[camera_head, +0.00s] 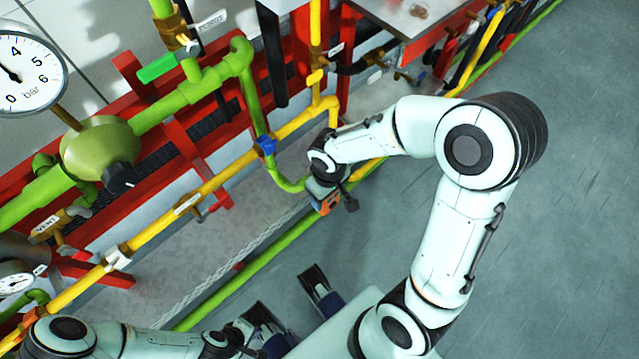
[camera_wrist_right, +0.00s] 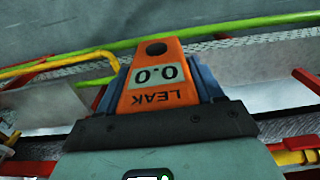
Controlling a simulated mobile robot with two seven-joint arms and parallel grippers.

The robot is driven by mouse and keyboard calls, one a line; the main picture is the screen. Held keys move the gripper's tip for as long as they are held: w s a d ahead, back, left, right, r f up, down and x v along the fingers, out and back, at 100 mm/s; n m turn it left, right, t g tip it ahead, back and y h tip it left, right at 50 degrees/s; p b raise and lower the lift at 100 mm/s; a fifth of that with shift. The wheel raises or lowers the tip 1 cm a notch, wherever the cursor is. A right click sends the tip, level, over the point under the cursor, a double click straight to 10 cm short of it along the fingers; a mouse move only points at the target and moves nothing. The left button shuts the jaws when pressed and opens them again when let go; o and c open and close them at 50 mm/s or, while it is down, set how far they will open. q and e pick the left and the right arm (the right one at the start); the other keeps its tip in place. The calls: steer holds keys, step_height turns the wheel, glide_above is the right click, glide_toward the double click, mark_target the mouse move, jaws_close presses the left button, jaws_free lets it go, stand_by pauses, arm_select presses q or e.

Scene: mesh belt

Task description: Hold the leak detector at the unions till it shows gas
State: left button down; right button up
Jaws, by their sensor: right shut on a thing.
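The orange leak detector (camera_head: 323,206) is held low beside the pipe rack. In the right wrist view the detector (camera_wrist_right: 152,88) fills the middle, its display reading 0.0 and its LEAK label upside down. My right gripper (camera_head: 328,194) is shut on it, with blue fingers on both sides. The yellow gas pipe (camera_head: 240,168) runs diagonally, with a blue fitting (camera_head: 265,146) and a pale fitting (camera_head: 117,258) on it. I cannot tell which fittings are the unions. My left gripper (camera_head: 292,303) is open and empty at the bottom, its two fingertips apart.
Green pipes (camera_head: 185,95) and a red frame (camera_head: 130,70) fill the left. A round gauge (camera_head: 25,68) stands top left. A green pipe (camera_head: 240,280) runs low along the rack. A small table (camera_head: 405,18) stands at the top. The grey floor at right is clear.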

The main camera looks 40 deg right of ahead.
steer(key=shift+d+f, duration=0.1)
steer(key=shift+w, duration=0.2)
arm_select(q)
steer(key=shift+s+d+r+p, duration=0.1)
steer(key=shift+s+r+p, duration=0.05)
steer(key=shift+r+p, duration=0.4)
arm_select(e)
steer(key=w, duration=0.9)
steer(key=shift+w+a, duration=0.2)
steer(key=shift+a, duration=0.2)
arm_select(q)
steer(key=shift+f, duration=0.1)
stand_by(0.3)
